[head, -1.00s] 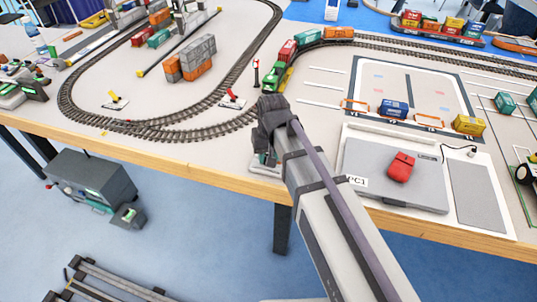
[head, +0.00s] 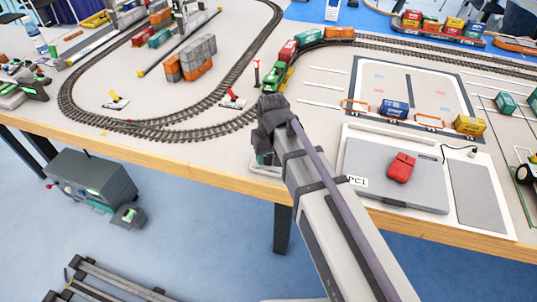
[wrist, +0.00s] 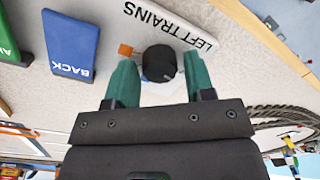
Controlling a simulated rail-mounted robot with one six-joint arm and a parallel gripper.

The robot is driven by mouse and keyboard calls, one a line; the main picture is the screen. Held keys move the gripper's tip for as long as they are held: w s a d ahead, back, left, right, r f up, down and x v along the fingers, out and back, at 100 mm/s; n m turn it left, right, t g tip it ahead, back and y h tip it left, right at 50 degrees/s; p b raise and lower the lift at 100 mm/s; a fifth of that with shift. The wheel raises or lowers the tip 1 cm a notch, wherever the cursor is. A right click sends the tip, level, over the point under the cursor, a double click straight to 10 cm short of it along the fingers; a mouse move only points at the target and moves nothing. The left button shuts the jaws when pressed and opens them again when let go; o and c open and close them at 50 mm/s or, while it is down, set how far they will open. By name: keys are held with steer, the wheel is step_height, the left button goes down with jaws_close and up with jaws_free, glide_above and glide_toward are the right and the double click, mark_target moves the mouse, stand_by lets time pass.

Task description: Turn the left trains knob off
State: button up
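The left trains knob (wrist: 160,63) is black and round, on a pale panel lettered LEFT TRAINS (wrist: 170,27) in the wrist view. A narrow gap shows at the right finger; contact at the left finger cannot be told. In the head view my gripper (head: 265,150) is low at the table's front edge, and my arm hides the knob.
A blue BACK button (wrist: 75,45) and a green button (wrist: 8,35) stand left of the knob. In the head view, a curved track (head: 150,133) and a green locomotive (head: 277,73) lie behind my gripper.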

mark_target(270, 156)
steer(key=shift+o, duration=0.8)
step_height(270, 156, up, 11)
steer(key=p, duration=1)
steer(key=shift+d+p, duration=0.3)
steer(key=shift+p, duration=0.1)
steer(key=shift+w+f, duration=0.1)
steer(key=shift+f, duration=0.05)
steer(key=s+d+m, duration=0.2)
steer(key=s+d, duration=0.3)
steer(key=d, duration=0.2)
steer(key=s+d+r+m+p, duration=0.1)
steer(key=s+d+m, duration=0.1)
steer(key=s+d, duration=0.3)
steer(key=d, duration=0.3)
steer(key=shift+d+r+h+p, duration=0.15)
steer(key=shift+r+h+p, duration=0.15)
